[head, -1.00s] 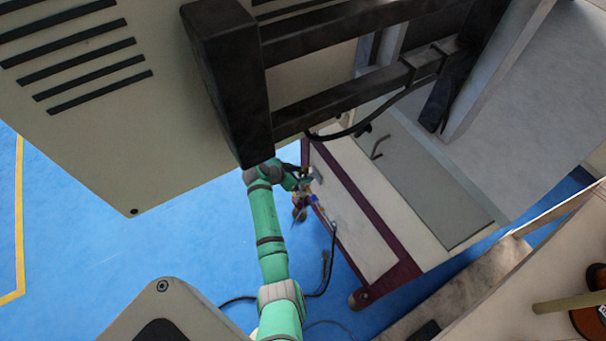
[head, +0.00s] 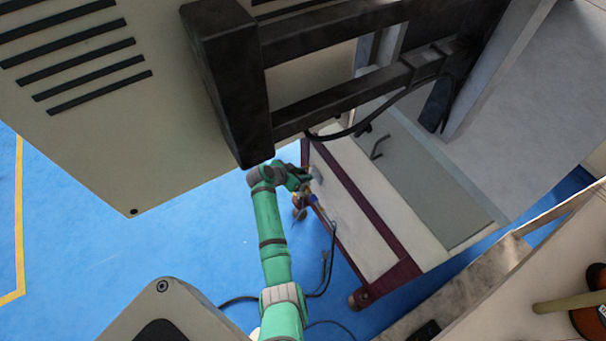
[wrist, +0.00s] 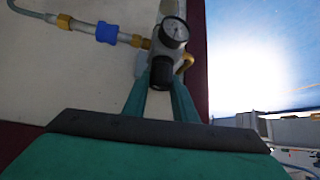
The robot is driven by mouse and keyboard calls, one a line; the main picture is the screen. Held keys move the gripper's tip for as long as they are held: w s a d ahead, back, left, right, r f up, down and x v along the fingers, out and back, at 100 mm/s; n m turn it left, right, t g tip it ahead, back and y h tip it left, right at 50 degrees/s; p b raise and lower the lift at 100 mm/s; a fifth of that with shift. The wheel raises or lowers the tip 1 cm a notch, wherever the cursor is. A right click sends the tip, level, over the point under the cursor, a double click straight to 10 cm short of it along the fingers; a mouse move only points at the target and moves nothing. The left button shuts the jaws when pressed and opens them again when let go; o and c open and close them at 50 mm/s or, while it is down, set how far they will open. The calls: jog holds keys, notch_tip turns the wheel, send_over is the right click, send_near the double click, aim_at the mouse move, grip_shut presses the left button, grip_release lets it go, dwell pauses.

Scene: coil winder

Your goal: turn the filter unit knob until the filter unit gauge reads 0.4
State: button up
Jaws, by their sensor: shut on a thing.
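In the wrist view the filter unit (wrist: 158,50) is mounted on a pale panel. Its round gauge (wrist: 174,32) has a white face and dark rim; the needle is too small to read. The black filter unit knob (wrist: 160,74) is below the gauge, between the tips of my gripper (wrist: 160,84). My gripper is shut on the knob, with a green finger on each side. In the head view my green arm hides most of the unit, and the knob cannot be made out.
A pipe with a blue fitting (wrist: 107,33) joins the unit from the left. A brass elbow (wrist: 186,63) sits close to the right finger. A large beige cabinet with dark rails (head: 225,80) hangs close above my arm. Blue floor (head: 110,255) is open at left.

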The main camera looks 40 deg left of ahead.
jog(key=n+y, duration=0.3)
jog(key=n, duration=0.1)
jog(key=shift+d+n+y, duration=0.1)
jog(key=shift+n+y, duration=0.2)
jog(key=shift+y, duration=0.1)
jog(key=n+g+y, duration=0.1)
jog(key=n, duration=0.1)
jog(key=n+g+y, duration=0.1)
jog(key=n+y, duration=0.1)
jog(key=n, duration=0.1)
jog(key=shift+y, duration=0.3)
jog(key=shift+n, duration=0.5)
jog(key=o, duration=1)
jog(key=v, duration=1)
jog(key=shift+s+d+r, duration=0.15)
jog(key=shift+d+r, duration=0.05)
jog(key=shift+r, duration=0.1)
